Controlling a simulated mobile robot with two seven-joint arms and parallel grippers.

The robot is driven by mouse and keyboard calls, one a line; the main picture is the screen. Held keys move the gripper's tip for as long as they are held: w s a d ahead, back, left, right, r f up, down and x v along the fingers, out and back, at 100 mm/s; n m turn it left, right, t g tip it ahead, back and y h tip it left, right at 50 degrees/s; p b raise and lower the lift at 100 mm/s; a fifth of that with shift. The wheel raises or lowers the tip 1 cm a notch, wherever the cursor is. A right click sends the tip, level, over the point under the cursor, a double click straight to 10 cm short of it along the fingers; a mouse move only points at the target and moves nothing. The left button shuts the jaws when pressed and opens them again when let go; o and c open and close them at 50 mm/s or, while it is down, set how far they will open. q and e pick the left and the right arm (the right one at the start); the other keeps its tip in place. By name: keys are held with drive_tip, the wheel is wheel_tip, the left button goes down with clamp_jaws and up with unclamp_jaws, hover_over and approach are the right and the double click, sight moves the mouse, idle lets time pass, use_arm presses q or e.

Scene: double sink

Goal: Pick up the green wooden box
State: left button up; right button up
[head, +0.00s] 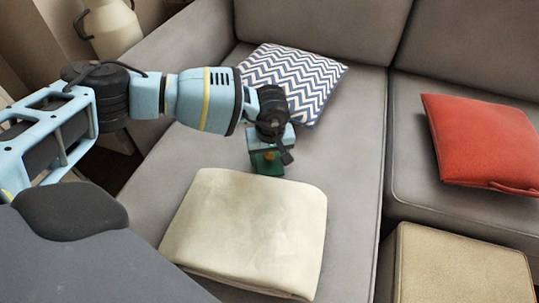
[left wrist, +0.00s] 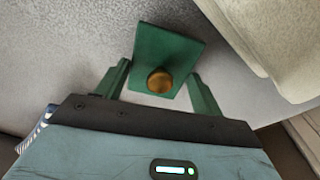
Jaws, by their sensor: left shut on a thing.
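The green wooden box (head: 270,168) is at the seat of the grey sofa, just behind the cream cushion. My left gripper (head: 268,157) is over it, pointing down, and partly hides it in the head view. In the left wrist view the box (left wrist: 178,50) shows a green face with a round brass-coloured knob. The two green fingers of my left gripper (left wrist: 162,88) are on either side of it, shut on the box. I cannot tell whether the box touches the seat. My right gripper is not in view.
A cream cushion (head: 245,225) lies in front of the box. A blue-and-white zigzag pillow (head: 305,80) leans behind my left gripper. A red pillow (head: 485,140) lies on the right seat. A beige ottoman (head: 460,270) stands at the lower right. The seat right of the box is clear.

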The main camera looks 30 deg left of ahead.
sight(270, 166)
use_arm(q)
drive_tip(key=shift+f, duration=0.15)
drive_tip(key=o, duration=0.9)
drive_tip(key=shift+o, duration=0.4)
drive_tip(key=shift+r, duration=0.35)
wheel_tip(270, 166, up, 12)
drive_tip(key=s+d+p, duration=0.1)
drive_tip(key=p, duration=0.3)
drive_tip(key=shift+f, duration=0.2)
